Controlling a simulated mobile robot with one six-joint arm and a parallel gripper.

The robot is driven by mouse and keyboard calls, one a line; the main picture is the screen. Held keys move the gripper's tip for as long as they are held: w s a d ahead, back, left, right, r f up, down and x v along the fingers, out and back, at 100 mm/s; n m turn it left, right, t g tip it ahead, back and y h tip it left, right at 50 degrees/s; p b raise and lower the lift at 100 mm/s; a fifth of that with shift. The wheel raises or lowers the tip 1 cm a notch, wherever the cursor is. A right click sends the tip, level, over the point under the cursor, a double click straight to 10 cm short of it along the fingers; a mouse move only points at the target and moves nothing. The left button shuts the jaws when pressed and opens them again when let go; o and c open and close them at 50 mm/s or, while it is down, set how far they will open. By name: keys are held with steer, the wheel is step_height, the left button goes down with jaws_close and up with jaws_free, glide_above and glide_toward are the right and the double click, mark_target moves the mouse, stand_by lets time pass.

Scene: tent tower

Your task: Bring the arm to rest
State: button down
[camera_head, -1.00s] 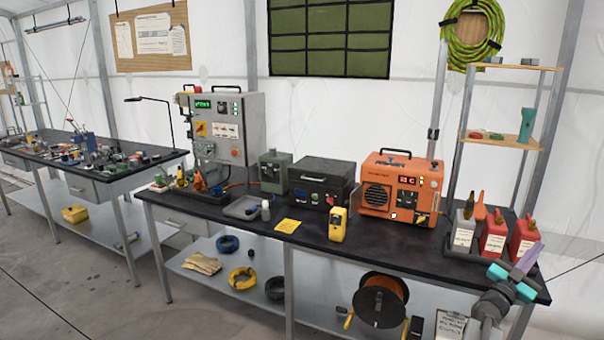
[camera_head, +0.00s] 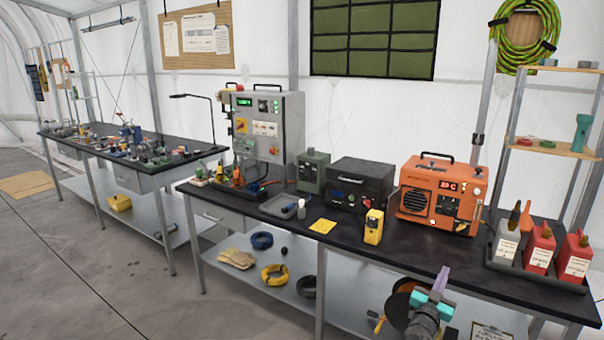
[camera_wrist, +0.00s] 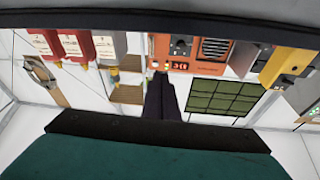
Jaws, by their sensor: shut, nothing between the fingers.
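My gripper (camera_head: 443,279) shows at the lower right of the head view, in front of the near edge of the black bench (camera_head: 455,268). Its fingers are shut and nothing is between them. In the wrist view the closed fingers (camera_wrist: 160,92) point at the orange power unit (camera_wrist: 197,50), and the picture is upside down. The gripper is apart from everything on the bench. The cable reel (camera_head: 397,306) on the lower shelf is partly hidden behind my arm.
The orange power unit (camera_head: 438,195), a yellow meter (camera_head: 373,227) and a tray of red and grey bottles (camera_head: 539,249) stand on the bench. A second cluttered bench (camera_head: 150,171) stands at the left. The floor (camera_head: 80,262) at the front left is clear.

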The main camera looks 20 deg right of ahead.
steer(key=w+a+f+n+t+y, duration=0.1)
steer(key=w+a+f+n+y, duration=0.3)
steer(key=a+f, duration=0.6)
steer(key=w+a+f+n+t+y, duration=0.15)
steer(key=w+a+f+y, duration=0.45)
steer(key=a, duration=0.7)
steer(key=s+a+f+n+g+y, duration=0.2)
steer(key=a+f+y, duration=0.1)
steer(key=a+f, duration=0.7)
steer(key=s+a+f+n+g+y, duration=0.3)
steer(key=a+f, duration=0.6)
steer(key=a, duration=0.3)
steer(key=s+a+f+n+g+y, duration=0.1)
steer(key=s+a+f+g, duration=0.3)
steer(key=s, duration=0.5)
steer(key=s+a+f+n+g+y, duration=0.1)
steer(key=s+a+f+g, duration=0.1)
steer(key=s+a+f, duration=0.55)
steer(key=s+d+r+g, duration=0.1)
steer(key=s+g, duration=0.3)
steer(key=s, duration=0.6)
steer(key=s+r+g, duration=0.2)
steer(key=s+g, duration=0.3)
steer(key=s, duration=0.5)
steer(key=shift+s+d+h, duration=0.3)
steer(key=shift+s+d, duration=0.05)
steer(key=shift+d, duration=0.05)
